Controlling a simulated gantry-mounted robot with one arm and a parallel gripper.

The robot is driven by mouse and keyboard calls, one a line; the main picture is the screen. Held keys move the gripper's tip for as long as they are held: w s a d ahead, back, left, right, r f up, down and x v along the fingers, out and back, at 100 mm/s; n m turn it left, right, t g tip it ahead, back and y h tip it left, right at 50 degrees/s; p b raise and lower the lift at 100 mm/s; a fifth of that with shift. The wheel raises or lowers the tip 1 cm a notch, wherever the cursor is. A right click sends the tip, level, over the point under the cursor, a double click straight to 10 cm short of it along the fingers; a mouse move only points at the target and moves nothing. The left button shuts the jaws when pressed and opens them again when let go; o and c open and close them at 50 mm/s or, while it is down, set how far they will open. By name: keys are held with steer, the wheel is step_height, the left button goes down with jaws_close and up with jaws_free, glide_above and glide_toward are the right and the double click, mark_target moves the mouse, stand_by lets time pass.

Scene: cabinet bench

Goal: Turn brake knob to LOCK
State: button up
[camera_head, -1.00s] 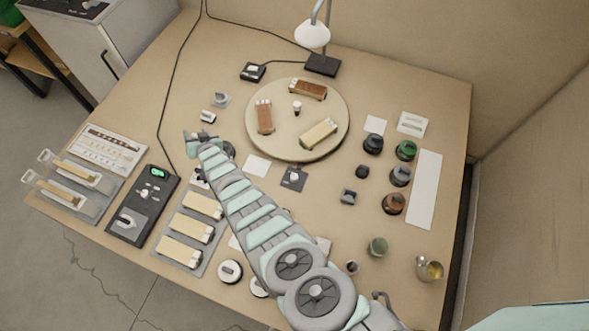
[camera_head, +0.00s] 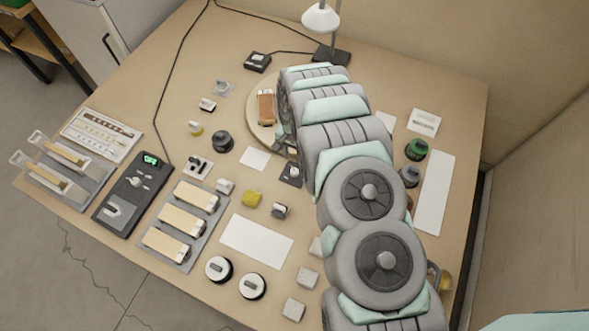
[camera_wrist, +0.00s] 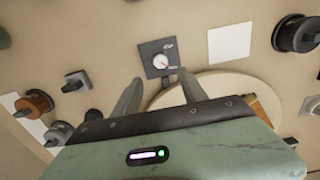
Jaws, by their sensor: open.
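The brake knob (camera_wrist: 160,61) is a small pale round knob on a dark square plate with tiny lettering, near the upper middle of the wrist view. I cannot read the lettering or tell which mark the knob points at. In the head view the dark plate (camera_head: 291,174) lies by the turntable's near edge, partly covered by my arm. My gripper (camera_wrist: 159,76) is open and empty. Its fingers reach toward the plate from either side, and the knob shows beyond the tips, apart from them. In the head view my arm hides most of the gripper.
The round turntable (camera_wrist: 222,84) with wooden-looking blocks lies close under the gripper. A white card (camera_wrist: 230,41) and a dark round knob (camera_wrist: 296,34) are to the right in the wrist view. A lamp (camera_head: 321,18) stands at the back.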

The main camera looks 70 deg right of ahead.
mark_target(294, 171)
steer(key=shift+f, duration=5.05)
steer(key=shift+w, duration=0.1)
steer(key=shift+c, duration=0.2)
jaws_close()
